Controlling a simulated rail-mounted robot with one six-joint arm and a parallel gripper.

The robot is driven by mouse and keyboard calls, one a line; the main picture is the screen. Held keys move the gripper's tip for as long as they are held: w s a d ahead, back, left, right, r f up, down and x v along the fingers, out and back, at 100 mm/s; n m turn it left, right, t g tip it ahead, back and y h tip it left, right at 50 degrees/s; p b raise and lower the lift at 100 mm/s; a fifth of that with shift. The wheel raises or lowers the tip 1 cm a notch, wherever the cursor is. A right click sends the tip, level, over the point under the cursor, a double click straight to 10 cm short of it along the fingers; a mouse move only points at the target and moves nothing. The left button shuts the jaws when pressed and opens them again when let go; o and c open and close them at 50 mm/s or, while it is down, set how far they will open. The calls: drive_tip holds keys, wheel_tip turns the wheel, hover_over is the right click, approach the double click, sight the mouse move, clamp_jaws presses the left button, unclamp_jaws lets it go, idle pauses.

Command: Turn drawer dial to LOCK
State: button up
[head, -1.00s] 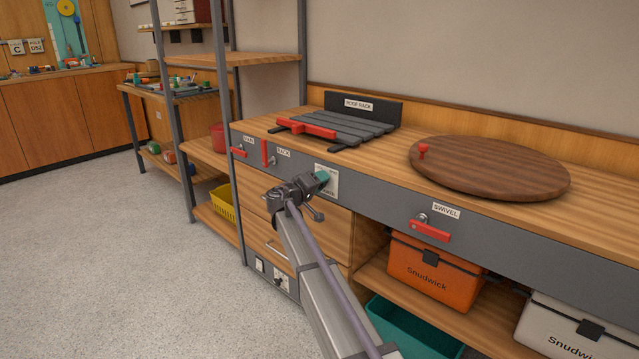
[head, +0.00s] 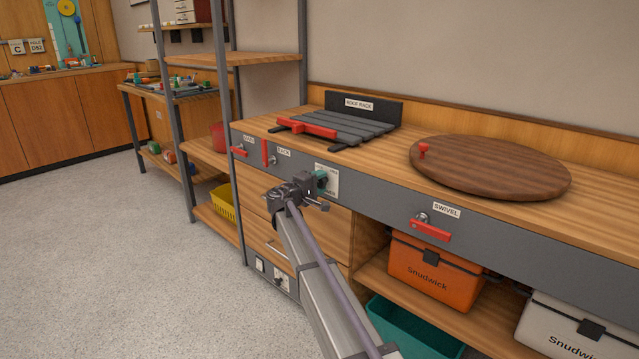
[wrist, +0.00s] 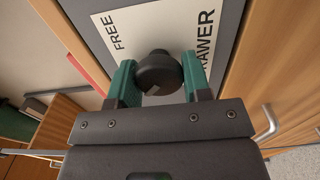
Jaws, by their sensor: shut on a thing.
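The drawer dial (wrist: 155,73) is a dark round knob on a white label plate (head: 333,180) on the grey front panel. In the wrist view the plate reads FREE at upper left and DRAWER at right; the LOCK word is not visible. My gripper (wrist: 159,72) has its two green fingers on either side of the knob, shut on it. A small light mark shows on the knob's near face. In the head view my gripper (head: 321,182) is at the plate and hides the dial.
Wooden drawers (head: 318,222) lie below the panel. Red levers (head: 265,153) are to the left, and a red swivel handle (head: 430,230) is to the right. A roof rack (head: 345,127) and a round board (head: 490,168) are on the counter above.

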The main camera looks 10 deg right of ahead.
drive_tip(key=o, duration=0.9)
drive_tip(key=v, duration=1)
drive_tip(key=shift+s+a, duration=0.25)
drive_tip(key=shift+a, duration=0.05)
